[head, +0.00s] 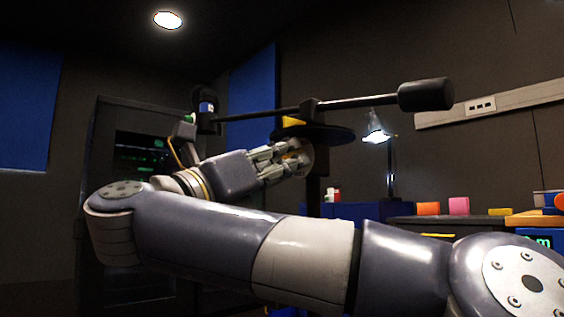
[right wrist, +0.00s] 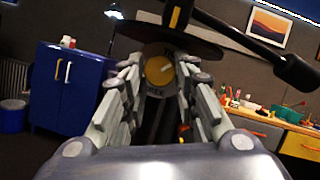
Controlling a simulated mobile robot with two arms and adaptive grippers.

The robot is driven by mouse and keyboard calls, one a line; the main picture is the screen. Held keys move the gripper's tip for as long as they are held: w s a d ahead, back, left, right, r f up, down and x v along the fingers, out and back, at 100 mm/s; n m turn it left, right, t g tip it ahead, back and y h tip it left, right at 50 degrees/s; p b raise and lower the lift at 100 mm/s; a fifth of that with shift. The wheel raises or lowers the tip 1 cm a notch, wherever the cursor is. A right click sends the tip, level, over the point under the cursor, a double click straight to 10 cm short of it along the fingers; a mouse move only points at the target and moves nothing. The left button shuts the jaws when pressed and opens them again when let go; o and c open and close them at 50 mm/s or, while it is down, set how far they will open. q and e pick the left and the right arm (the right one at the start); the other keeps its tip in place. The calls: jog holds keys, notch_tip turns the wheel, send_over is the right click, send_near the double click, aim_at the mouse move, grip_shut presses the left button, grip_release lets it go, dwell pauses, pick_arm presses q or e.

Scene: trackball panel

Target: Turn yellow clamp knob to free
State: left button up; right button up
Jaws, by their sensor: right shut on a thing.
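The yellow clamp knob (right wrist: 158,71) shows in the right wrist view as a round yellow face with a pale pointer mark, on a dark post under a dark disc (right wrist: 180,28). Small lettering near it is too small to read. My right gripper (right wrist: 160,80) has its fingers on either side of the knob and is shut on it. In the head view my right gripper (head: 294,157) reaches the post just below the disc (head: 335,135). Its fingers hide most of the knob there. My left gripper is in neither view.
A long bar with a black cylindrical weight (head: 425,95) crosses above the disc, over my right gripper. A blue cabinet (right wrist: 62,92) stands behind at left in the wrist view. A cluttered workbench (right wrist: 300,146) is at right. A lit lamp (head: 378,136) stands behind.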

jog(key=shift+w+a+m+g+h, duration=0.1)
jog(key=shift+m+g+h, duration=0.55)
jog(key=shift+m, duration=0.9)
jog(key=shift+w+m+g+h, duration=0.1)
jog(key=shift+m+g+h, duration=0.5)
jog(key=shift+m, duration=0.95)
jog(key=o, duration=1.1)
jog(key=shift+n, duration=0.3)
